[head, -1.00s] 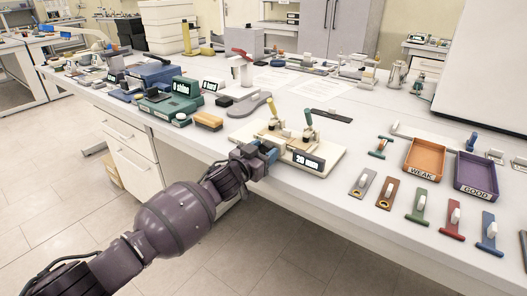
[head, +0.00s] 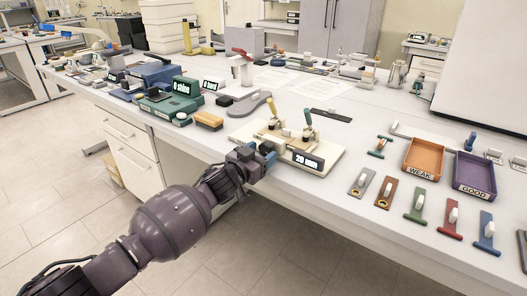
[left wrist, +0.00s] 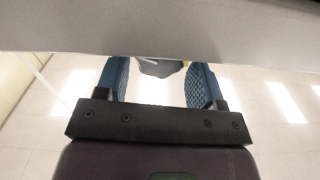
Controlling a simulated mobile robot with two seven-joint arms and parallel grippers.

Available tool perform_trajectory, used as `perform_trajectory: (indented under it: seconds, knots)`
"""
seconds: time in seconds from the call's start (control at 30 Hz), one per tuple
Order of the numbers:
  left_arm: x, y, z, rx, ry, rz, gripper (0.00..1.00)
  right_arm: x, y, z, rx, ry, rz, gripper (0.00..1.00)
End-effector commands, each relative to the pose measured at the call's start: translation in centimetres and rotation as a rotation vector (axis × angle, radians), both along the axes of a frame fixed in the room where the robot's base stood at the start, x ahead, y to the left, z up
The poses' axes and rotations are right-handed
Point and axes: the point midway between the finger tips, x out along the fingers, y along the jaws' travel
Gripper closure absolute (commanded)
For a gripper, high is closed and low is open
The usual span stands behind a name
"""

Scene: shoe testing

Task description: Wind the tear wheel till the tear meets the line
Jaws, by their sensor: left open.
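The tear tester is a cream base (head: 325,168) at the table's front edge. It carries two clamps, one with a yellow lever (head: 270,107) and one with a green lever (head: 308,117). Its front display (head: 307,160) reads 20 mm. My left gripper (head: 268,156) is at the tester's front left, with its blue fingers open. In the left wrist view, my open left gripper (left wrist: 158,72) has a rounded grey part with a small yellow mark (left wrist: 160,68) between its fingers, possibly the tear wheel. The tear and the line are too small to tell. My right gripper is not in view.
To the right are an orange WEAK tray (head: 424,156), a purple GOOD tray (head: 475,174) and several coloured T-shaped pieces. A brown block (head: 209,120) and green device (head: 175,105) stand left. The white table edge (left wrist: 160,35) crosses the wrist view.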

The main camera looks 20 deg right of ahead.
Motion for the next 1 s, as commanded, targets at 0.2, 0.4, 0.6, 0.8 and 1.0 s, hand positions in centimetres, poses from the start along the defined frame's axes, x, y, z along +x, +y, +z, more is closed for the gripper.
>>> perform_trajectory:
  seconds: [0.2,0.4,0.6,0.8,1.0]
  knots:
    - [-2.1,2.8,0.7,0.000,-0.006,0.001,0.38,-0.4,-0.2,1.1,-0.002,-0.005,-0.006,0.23]
    - [-4.2,5.3,0.5,-0.001,-0.004,0.000,0.38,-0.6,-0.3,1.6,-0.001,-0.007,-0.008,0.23]
    - [-5.5,7.0,0.3,0.000,-0.004,-0.001,0.38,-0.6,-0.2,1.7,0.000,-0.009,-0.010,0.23]
    - [-5.9,7.5,0.1,0.000,-0.001,-0.001,0.38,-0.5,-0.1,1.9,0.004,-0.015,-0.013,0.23]
    - [-5.9,7.5,0.1,0.001,-0.001,-0.001,0.38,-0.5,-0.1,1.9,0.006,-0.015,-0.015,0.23]
